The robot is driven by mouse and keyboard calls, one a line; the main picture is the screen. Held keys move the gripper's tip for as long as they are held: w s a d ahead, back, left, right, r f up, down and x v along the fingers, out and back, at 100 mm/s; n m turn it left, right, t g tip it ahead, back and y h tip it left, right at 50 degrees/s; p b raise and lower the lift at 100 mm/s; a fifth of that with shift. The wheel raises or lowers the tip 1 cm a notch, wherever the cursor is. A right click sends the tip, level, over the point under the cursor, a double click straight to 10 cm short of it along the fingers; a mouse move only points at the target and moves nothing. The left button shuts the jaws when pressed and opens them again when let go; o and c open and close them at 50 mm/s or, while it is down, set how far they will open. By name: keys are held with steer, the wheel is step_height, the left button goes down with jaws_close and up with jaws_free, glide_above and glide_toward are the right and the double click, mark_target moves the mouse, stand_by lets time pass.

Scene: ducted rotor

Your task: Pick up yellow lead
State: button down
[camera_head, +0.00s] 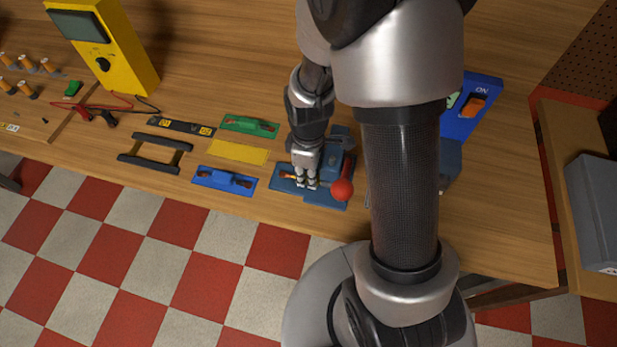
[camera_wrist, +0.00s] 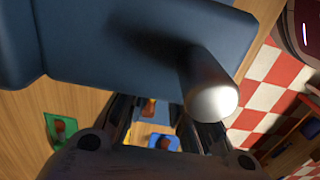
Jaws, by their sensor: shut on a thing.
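My gripper (camera_head: 307,182) is down at the dark blue fixture (camera_head: 325,205) near the bench's front edge, with its fingers shut. A small orange-yellow end (camera_head: 287,176) sticks out left of the fingers, and an orange-brown end (camera_wrist: 149,106) shows between them in the wrist view. I take this to be the yellow lead; its middle is hidden by the fingers. The yellow tray (camera_head: 238,151) left of the fixture is bare. The fixture has a red ball knob (camera_head: 342,190) close to the right of my gripper.
A green tray (camera_head: 250,125) and a blue tray (camera_head: 224,180) each hold a lead. A black frame (camera_head: 155,153) and yellow multimeter (camera_head: 105,45) stand farther left. A blue box with an orange switch (camera_head: 472,106) stands right. In the wrist view, a silver-ended post (camera_wrist: 212,98) stands close.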

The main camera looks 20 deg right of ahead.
mark_target(287, 174)
steer(key=shift+w+a+r+p, duration=0.15)
steer(key=shift+r+p, duration=0.25)
steer(key=shift+r, duration=0.35)
steer(key=w+a, duration=0.1)
steer(key=a, duration=0.1)
steer(key=w+a, duration=0.2)
steer(key=shift+a+f+p, duration=0.1)
steer(key=shift+a+p, duration=0.05)
steer(key=shift+p, duration=0.15)
steer(key=s+a+f, duration=0.2)
steer(key=s+a, duration=0.7)
steer(key=s, duration=0.4)
steer(key=shift+a+f+p, duration=0.15)
steer(key=shift+p, duration=0.3)
